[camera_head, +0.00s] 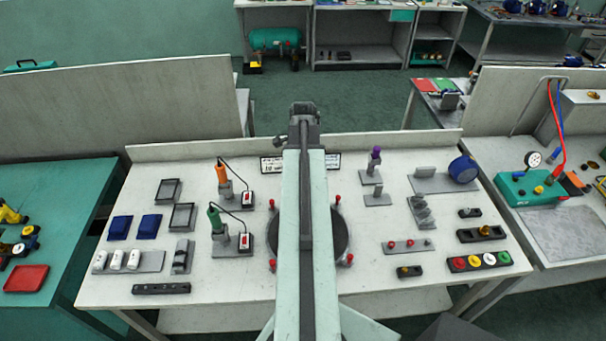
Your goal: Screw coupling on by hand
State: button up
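My arm reaches up the middle of the picture, over the pale workbench (350,280). The dark end of my arm, with my gripper (304,108), shows at the bench's back edge; its fingers cannot be made out. I cannot tell for sure which part is the coupling. A small brass-coloured part sits on a black block (484,235) at the right, and another dark block with a small brass piece (409,271) lies nearer the front. A round dark plate (338,235) with red-knobbed clamps is partly hidden behind my arm.
Orange-handled (221,172) and green-handled (215,218) tools stand left on holders. Blue bins (120,228) and white cylinders (116,260) lie further left. A blue round part (463,169) and coloured caps (490,260) are right. Bare bench shows between these groups.

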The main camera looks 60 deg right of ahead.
jog(key=shift+n, duration=1.2)
grip_shut()
jog(key=shift+m, duration=1.7)
jog(key=m, duration=0.3)
jog(key=shift+m, duration=0.3)
jog(key=m, duration=0.3)
